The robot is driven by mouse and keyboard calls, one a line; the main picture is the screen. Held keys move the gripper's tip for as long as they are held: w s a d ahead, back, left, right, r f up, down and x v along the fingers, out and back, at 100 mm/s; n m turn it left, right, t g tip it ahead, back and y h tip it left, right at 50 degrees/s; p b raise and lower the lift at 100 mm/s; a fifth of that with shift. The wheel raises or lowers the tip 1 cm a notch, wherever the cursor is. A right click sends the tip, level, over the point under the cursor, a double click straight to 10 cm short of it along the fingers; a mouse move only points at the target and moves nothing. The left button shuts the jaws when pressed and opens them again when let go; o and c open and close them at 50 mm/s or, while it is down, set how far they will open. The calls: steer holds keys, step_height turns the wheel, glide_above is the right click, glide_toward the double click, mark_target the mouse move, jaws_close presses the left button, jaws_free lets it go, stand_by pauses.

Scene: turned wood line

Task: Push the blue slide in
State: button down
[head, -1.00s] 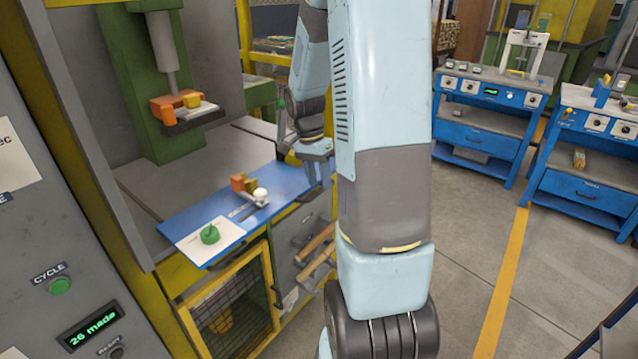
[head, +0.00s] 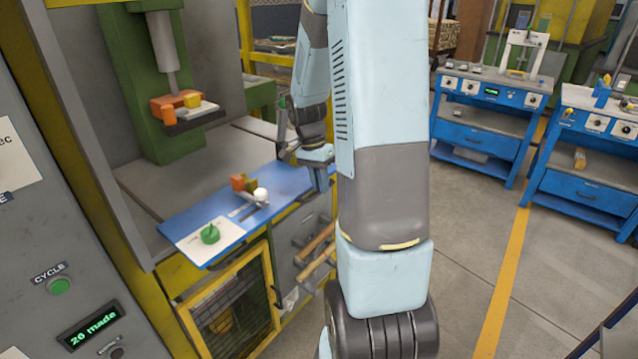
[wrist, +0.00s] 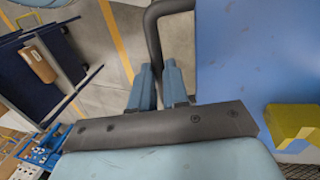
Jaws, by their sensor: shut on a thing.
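The blue slide (head: 180,222) is a flat blue board sticking out from the front of the press, with its right part partly behind my arm. It also shows at right in the wrist view (wrist: 240,60). My gripper (head: 322,180) is at the slide's right front edge. In the wrist view its blue fingers (wrist: 158,85) are closed around the dark bent handle (wrist: 153,32) of the slide.
A yellow-framed mesh door (head: 232,310) is below. Grey control panel at left has a green cycle button (head: 60,286). Blue benches (head: 485,125) stand at right; the floor between is clear.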

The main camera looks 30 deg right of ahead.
mark_target(264, 166)
stand_by(0.3)
steer(key=w+a, duration=0.2)
steer(key=w, duration=0.5)
steer(key=w+a, duration=0.3)
steer(key=w, duration=0.4)
steer(key=w+a, duration=0.2)
steer(key=w, duration=0.5)
steer(key=shift+w+a, duration=0.3)
steer(key=shift+a, duration=0.1)
steer(key=shift+w+r, duration=0.1)
steer(key=shift+a, duration=0.1)
steer(key=c, duration=1.4)
jaws_free()
steer(key=shift+w, duration=0.15)
steer(key=shift+o, duration=1.4)
